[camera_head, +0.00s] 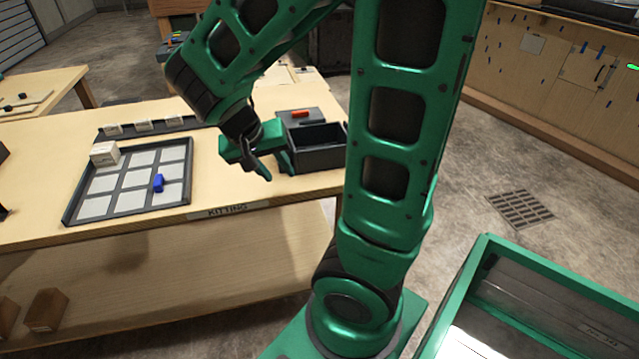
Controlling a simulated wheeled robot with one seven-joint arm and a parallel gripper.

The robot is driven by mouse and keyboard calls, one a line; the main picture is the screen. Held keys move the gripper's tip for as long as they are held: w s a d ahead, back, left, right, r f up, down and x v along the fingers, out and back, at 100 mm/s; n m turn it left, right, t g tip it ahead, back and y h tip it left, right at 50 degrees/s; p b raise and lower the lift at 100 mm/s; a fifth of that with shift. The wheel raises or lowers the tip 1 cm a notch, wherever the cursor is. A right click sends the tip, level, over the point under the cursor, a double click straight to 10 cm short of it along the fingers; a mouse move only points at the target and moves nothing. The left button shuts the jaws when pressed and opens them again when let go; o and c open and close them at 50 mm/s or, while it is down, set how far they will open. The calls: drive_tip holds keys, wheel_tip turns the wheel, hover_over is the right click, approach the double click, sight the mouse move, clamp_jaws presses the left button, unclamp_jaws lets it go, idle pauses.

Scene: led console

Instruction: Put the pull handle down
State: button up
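My gripper (276,172) hangs over the kitting table, just left of a dark open bin. Its two green fingers stand apart, with a gap between them, and I see nothing held there. I cannot pick out a pull handle for certain. A small blue piece (158,183) lies in the right part of a dark-rimmed tray (128,211) with pale square cells. A red piece (300,114) sits on a grey block behind the bin. My forearm and wrist hide part of the table.
The dark bin (318,158) stands right beside my gripper. A white box (104,154) sits at the tray's back left corner. A narrow rack (168,128) with small pale boxes lies behind the tray.

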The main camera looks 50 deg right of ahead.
drive_tip(key=s+r+n+y, duration=0.2)
drive_tip(key=s+y, duration=0.3)
drive_tip(key=s, duration=0.9)
drive_tip(key=shift+s+a+r+n+g+y, duration=0.15)
drive_tip(key=shift+r+n+g+y, duration=0.15)
drive_tip(key=shift+r, duration=0.5)
